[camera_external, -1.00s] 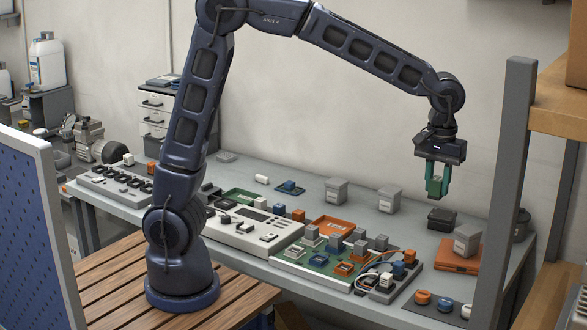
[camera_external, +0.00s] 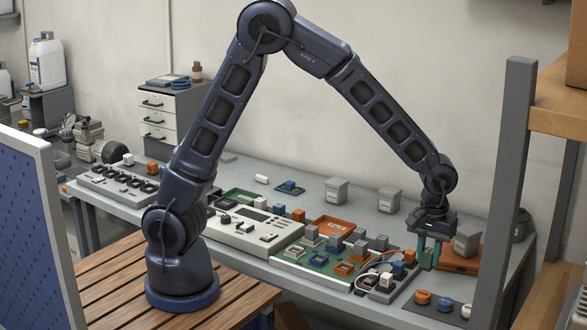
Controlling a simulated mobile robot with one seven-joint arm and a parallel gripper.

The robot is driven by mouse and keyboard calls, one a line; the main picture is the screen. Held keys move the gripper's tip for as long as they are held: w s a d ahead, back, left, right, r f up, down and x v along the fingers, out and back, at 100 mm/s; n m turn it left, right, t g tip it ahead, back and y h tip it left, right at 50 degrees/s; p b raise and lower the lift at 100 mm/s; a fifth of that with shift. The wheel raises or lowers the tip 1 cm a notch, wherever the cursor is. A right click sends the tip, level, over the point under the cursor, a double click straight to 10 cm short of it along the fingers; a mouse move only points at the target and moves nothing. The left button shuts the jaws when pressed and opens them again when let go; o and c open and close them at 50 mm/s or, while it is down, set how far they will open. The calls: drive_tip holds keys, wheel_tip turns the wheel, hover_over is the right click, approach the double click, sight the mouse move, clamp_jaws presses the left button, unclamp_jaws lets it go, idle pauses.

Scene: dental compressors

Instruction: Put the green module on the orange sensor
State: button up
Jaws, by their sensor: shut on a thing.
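My gripper (camera_external: 428,263) points down at the right end of the bench, shut on the green module (camera_external: 428,254). The module is small and largely hidden between the green-tinted fingers. Several orange things are near, and I cannot tell for certain which is the orange sensor. A small round orange piece (camera_external: 423,297) lies on a dark mat, below the gripper in the picture. A small orange block (camera_external: 409,257) stands just left of the gripper. The gripper seems to be above the bench; contact with anything below cannot be made out.
A flat orange case (camera_external: 463,266) with a grey box (camera_external: 467,243) on it is just right of the gripper. A crowded green board (camera_external: 318,262) lies to the left. Grey boxes (camera_external: 389,200) stand behind.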

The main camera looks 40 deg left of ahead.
sight(429, 251)
drive_tip(key=shift+f, duration=3.8)
drive_tip(key=shift+f, duration=0.15)
drive_tip(key=o, duration=1)
wheel_tip(429, 251, up, 12)
drive_tip(key=shift+r, duration=0.2)
